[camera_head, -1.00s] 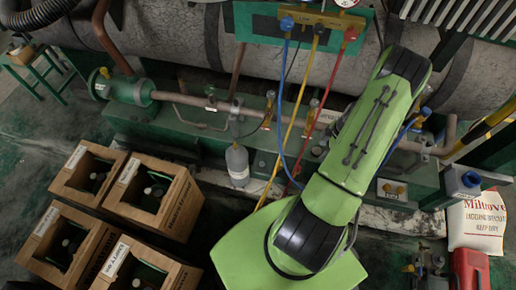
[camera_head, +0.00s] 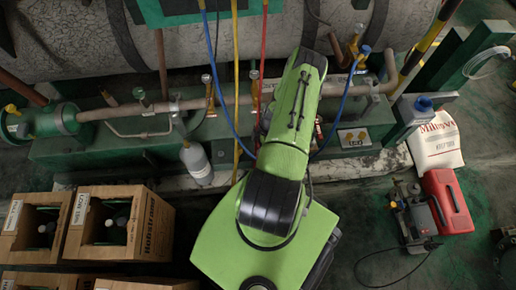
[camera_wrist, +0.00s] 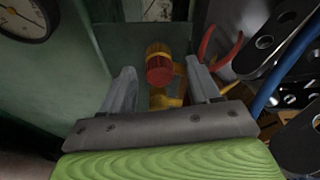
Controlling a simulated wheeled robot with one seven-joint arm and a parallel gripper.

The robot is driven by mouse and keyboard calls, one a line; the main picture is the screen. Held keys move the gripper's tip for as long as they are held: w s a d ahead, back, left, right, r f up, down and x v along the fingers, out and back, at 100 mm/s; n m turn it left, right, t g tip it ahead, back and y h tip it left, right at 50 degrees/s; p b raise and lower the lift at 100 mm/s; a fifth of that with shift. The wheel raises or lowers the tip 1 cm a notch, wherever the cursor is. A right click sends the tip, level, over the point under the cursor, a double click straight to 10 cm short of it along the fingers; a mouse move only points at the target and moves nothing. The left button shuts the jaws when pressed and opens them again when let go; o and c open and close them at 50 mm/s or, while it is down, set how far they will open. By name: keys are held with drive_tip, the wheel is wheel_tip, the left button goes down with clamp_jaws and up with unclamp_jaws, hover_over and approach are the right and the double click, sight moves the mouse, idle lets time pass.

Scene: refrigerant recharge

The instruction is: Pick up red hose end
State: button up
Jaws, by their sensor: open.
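The red hose (camera_head: 263,45) hangs down beside the yellow and blue hoses and passes behind my arm in the head view. My arm hides its lower end there, and my gripper cannot be made out in that view. In the wrist view, my gripper (camera_wrist: 161,68) is open, with one finger on each side of a red, round-faced piece with a brass-coloured body (camera_wrist: 160,68). Whether this is the hose end or a valve knob, and whether the fingers touch it, I cannot tell. A curved red hose-like piece (camera_wrist: 206,44) lies right of the right finger.
A gauge (camera_wrist: 25,18) is at top left in the wrist view. Dark plates with holes (camera_wrist: 265,42) and a blue hose (camera_wrist: 285,67) crowd the right.

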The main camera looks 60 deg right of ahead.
drive_tip(key=shift+w+f, duration=0.1)
drive_tip(key=shift+f, duration=0.4)
drive_tip(key=c, duration=1.1)
drive_tip(key=shift+r, duration=0.15)
